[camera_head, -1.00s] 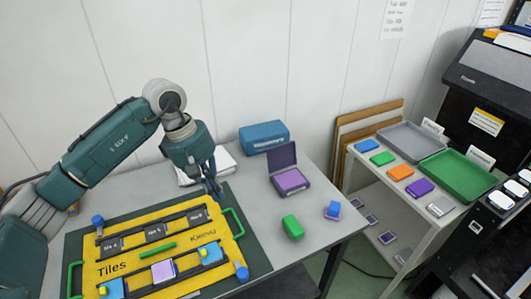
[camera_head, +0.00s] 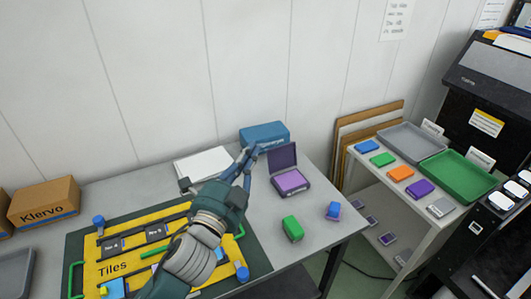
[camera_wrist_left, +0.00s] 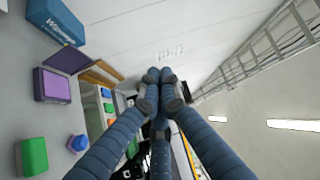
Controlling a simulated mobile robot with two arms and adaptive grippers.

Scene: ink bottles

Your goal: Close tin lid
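The tin (camera_head: 291,182) is a dark purple box with a lilac pad inside. Its lid (camera_head: 282,157) stands open, upright at the back edge. In the left wrist view the open tin (camera_wrist_left: 52,86) lies at the left, with its lid (camera_wrist_left: 68,61) beside it. My left gripper (camera_head: 250,152) is left of the lid, apart from it as far as I can see. In the left wrist view its fingertips (camera_wrist_left: 159,76) are together with nothing between them. My right gripper is not in view.
A blue box (camera_head: 264,136) stands behind the tin, close to my fingers. A green block (camera_head: 292,228) and a blue-purple stamp (camera_head: 333,210) stand in front. The yellow tile board (camera_head: 95,271) is at the left. A shelf with trays (camera_head: 462,175) is at the right.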

